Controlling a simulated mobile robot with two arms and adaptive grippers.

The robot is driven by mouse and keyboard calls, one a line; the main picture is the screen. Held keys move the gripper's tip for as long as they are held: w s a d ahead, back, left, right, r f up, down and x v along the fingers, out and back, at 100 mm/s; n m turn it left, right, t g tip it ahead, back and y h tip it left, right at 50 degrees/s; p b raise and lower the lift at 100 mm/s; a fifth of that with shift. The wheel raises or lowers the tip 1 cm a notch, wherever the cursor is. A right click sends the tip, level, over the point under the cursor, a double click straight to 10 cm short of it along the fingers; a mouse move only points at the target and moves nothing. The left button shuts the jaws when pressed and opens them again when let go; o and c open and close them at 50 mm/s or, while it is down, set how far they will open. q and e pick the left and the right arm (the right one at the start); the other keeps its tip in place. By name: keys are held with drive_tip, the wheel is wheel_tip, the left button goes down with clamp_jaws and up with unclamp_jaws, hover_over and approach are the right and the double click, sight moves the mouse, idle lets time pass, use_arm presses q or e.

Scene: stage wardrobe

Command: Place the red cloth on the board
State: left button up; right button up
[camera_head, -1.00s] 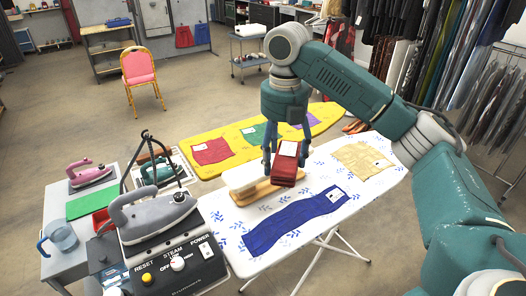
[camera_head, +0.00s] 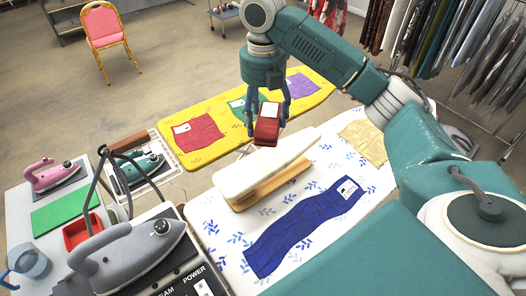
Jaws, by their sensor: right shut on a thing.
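My right gripper (camera_head: 267,116) is shut on the red cloth (camera_head: 266,130), a dark red, thick, folded-looking bundle with a pale patch on top. It hangs near the far side of a small padded white board (camera_head: 262,168) on a wooden base. I cannot tell whether the cloth touches this board. The small board stands on a white ironing board (camera_head: 222,222) with blue leaf print. Another red cloth (camera_head: 199,134) with a white label lies flat on the yellow board (camera_head: 186,160) behind. My left gripper is not in view.
A blue cloth (camera_head: 300,225) and a tan cloth (camera_head: 364,141) lie on the white ironing board. Green (camera_head: 238,106) and purple (camera_head: 301,84) cloths lie on the yellow board. Irons (camera_head: 128,252) and a red tray (camera_head: 82,231) stand at left. A garment rack is at right.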

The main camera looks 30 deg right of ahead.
drive_tip(key=p, duration=0.2)
hover_over(262, 159)
wheel_tip(262, 159, down, 8)
drive_tip(key=shift+d+f, duration=0.1)
drive_tip(key=shift+f, duration=0.6)
wheel_tip(262, 159, down, 4)
drive_tip(key=shift+r+p, duration=0.2)
drive_tip(key=shift+p, duration=0.45)
drive_tip(key=shift+f, duration=0.4)
drive_tip(key=o, duration=1.2)
drive_tip(key=shift+f, duration=0.15)
drive_tip(key=shift+c, duration=0.2)
